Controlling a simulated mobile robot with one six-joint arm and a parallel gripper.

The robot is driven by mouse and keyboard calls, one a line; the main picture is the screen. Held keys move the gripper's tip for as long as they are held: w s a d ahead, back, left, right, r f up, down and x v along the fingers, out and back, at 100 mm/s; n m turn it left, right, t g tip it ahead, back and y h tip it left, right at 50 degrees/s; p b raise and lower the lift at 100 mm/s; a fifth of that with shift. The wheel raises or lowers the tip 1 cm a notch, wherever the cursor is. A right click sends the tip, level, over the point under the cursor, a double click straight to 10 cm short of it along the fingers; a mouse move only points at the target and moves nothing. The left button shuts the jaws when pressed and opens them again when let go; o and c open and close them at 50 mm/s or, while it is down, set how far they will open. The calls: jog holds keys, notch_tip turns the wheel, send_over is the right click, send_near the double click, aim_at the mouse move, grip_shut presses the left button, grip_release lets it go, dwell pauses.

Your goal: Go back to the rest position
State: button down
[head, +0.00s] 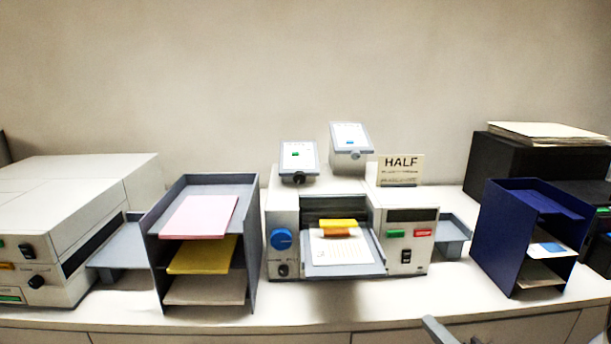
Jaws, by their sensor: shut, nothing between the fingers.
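My gripper's fingers cannot be made out in the head view. Only a small grey piece (438,331), which seems to be part of my own arm, pokes in at the bottom edge, right of the middle. The rest of it is cut off by the frame. A machine (408,213) with a blue knob (281,239) stands in the middle of the white counter (220,322). A printed sheet with a yellow and an orange piece lies on its front tray (344,270).
A grey paper rack (252,262) holds pink, yellow and pale sheets. A navy rack (490,240) stands on the right. A white machine (40,222) is at the far left, a black one (488,166) at the back right. A HALF sign (401,169) stands on the middle machine.

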jog(key=s+a+r+n+g+y+b, duration=0.1)
jog(key=s+a+n+g+y, duration=0.3)
jog(key=a+n, duration=0.5)
jog(key=s+a+r+n+g+y+b, duration=0.1)
jog(key=s+a+r+n+g+y, duration=0.25)
jog(key=a+n, duration=0.6)
jog(key=s+a+f+n+g+h+b, duration=0.25)
jog(key=s+f+n+g+h, duration=0.3)
jog(key=s+n, duration=0.75)
jog(key=s+d+r+n+t+h, duration=0.1)
jog(key=d+n+h, duration=0.3)
jog(key=n, duration=0.8)
jog(key=shift+d+r+t+h+b, duration=0.4)
jog(key=shift+d+t, duration=0.1)
jog(key=shift+d, duration=0.45)
